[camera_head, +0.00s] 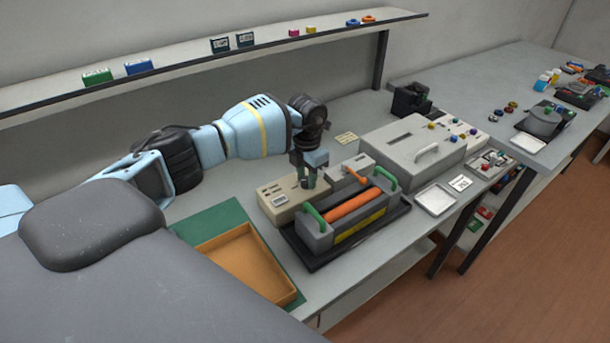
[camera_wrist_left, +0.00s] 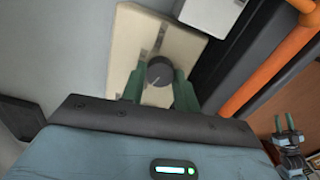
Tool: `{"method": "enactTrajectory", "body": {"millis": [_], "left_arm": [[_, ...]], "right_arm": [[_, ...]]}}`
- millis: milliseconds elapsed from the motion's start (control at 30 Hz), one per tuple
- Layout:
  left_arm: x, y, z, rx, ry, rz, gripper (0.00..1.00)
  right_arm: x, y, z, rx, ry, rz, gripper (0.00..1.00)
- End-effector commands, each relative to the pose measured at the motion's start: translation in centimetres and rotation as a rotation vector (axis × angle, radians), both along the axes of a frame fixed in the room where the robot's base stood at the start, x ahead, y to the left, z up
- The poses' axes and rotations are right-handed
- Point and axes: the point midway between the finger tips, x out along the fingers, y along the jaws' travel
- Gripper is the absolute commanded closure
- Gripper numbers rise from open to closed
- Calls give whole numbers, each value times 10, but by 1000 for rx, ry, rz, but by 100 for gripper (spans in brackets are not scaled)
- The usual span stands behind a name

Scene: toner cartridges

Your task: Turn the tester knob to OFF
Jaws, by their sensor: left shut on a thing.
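The tester (camera_head: 281,200) is a beige box on the bench, and it also shows in the left wrist view (camera_wrist_left: 172,38). Its dark grey round knob (camera_wrist_left: 160,71) has a pale pointer line and sits between the green fingers of my left gripper (camera_wrist_left: 158,84). In the head view my left gripper (camera_head: 310,180) points down onto the tester's top and hides the knob there. The gripper is shut on the knob. The knob's position labels are too small or hidden to read. My right gripper is not seen in the head view.
The grey cartridge unit with an orange roller (camera_head: 356,206) and green handles stands right beside the tester. A grey box with a handle (camera_head: 417,148) is behind it. An orange tray (camera_head: 247,262) lies on a green mat (camera_head: 202,222) in front. A shelf (camera_head: 190,64) runs above.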

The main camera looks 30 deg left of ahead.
Motion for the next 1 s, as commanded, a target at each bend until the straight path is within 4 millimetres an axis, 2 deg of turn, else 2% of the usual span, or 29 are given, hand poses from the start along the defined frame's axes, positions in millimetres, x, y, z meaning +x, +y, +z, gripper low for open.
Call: {"method": "enactTrajectory", "body": {"millis": [667,700,833,1000], "left_arm": [[0,0,-1,0,1,58,92],[0,0,-1,0,1,58,64],[0,0,-1,0,1,57,48],[0,0,0,0,1,57,48]], "right_arm": [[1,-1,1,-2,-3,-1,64],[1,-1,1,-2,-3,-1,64],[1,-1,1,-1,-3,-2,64],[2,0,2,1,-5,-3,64]]}}
